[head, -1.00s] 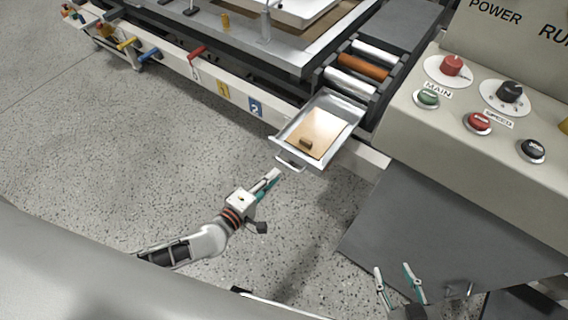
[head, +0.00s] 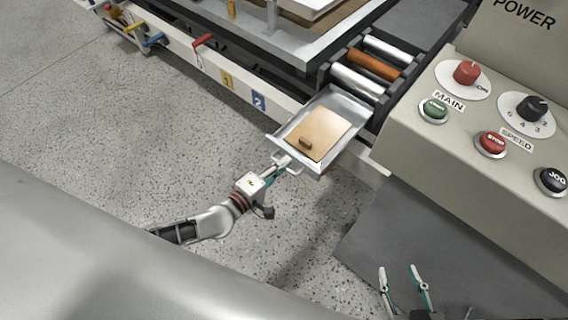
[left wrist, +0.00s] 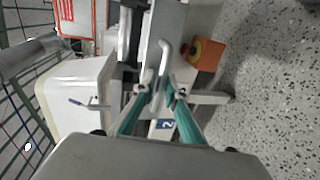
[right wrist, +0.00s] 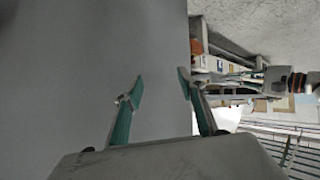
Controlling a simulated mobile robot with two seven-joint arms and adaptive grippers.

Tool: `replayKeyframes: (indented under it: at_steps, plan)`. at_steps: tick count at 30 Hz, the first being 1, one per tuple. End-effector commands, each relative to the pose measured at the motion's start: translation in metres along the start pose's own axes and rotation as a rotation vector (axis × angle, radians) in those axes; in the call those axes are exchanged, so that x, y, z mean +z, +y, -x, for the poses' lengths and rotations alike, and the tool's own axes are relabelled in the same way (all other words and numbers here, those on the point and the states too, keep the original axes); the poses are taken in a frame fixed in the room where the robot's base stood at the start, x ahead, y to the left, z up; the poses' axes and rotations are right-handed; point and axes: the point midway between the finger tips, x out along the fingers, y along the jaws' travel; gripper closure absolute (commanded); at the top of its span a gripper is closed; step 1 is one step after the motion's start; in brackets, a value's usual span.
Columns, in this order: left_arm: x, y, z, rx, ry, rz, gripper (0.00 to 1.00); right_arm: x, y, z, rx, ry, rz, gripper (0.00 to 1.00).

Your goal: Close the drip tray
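The drip tray (head: 343,103) is a shallow metal tray pulled out of the machine, below the rollers. A tan sheet (head: 325,130) with a small brown block (head: 305,142) lies in it. Its front handle (head: 282,160) is a pale bar; it also shows in the left wrist view (left wrist: 164,62). My left gripper (head: 287,165) is at the handle, its fingers on either side of the bar with a narrow gap; whether they grip it is unclear. My right gripper (head: 400,272) is open and empty at the lower right, beside a grey panel in its wrist view (right wrist: 160,80).
The control console (head: 450,130) with knobs and buttons stands right of the tray. Rollers (head: 375,65) lie behind it. The white machine rail (head: 215,70) runs to the upper left. Speckled floor (head: 110,140) is clear left of my left arm.

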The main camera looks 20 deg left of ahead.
Motion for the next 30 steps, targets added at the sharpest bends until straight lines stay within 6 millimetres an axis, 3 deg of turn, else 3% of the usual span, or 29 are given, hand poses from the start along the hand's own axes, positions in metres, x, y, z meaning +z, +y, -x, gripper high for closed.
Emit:
replayKeyframes:
  at_steps: [9, 14, 20, 30]
  plan:
    - [0.000, 0.000, -0.002, 0.000, 0.000, 0.000, 1.00, 0.007, -0.002, 0.000, -0.003, -0.012, -0.001, 0.60]
    - [0.000, 0.004, -0.014, 0.002, 0.001, 0.001, 1.00, 0.008, -0.002, -0.001, -0.003, -0.013, -0.001, 0.60]
    - [0.001, 0.011, -0.050, 0.003, 0.002, 0.003, 1.00, 0.009, -0.003, -0.001, -0.004, -0.015, -0.002, 0.60]
    - [-0.004, 0.025, -0.141, -0.003, 0.001, 0.004, 1.00, 0.018, -0.007, -0.003, -0.014, -0.027, -0.010, 0.60]
